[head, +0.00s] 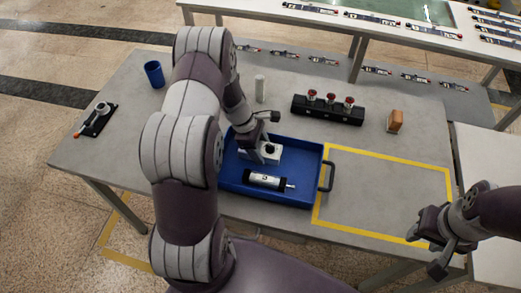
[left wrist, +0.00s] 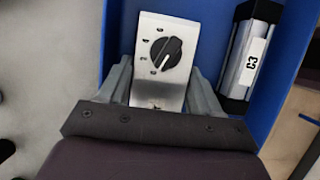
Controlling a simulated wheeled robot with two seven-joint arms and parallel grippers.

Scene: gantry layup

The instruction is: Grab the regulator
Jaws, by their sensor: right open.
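The regulator, as I take it, is a silver block with a black dial knob (head: 268,156). It sits in the blue tray (head: 303,199), toward the back. The regulator (left wrist: 165,50) fills the middle of the left wrist view, its dial facing the camera. My left gripper (head: 257,143) is down at the regulator. In the left wrist view its fingers (left wrist: 163,95) stand on both sides of the block; I cannot tell whether they press on it. My right gripper (head: 434,240) is open and empty at the right, beyond the yellow outline.
A cylinder labelled C3 (left wrist: 247,55) lies beside the regulator in the tray. Behind stand a black rack with red-topped parts (head: 328,108), a pale cylinder (head: 260,88) and an orange-brown block (head: 395,121). A blue cup (head: 154,74) stands left. The yellow-outlined area (head: 385,195) is clear.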

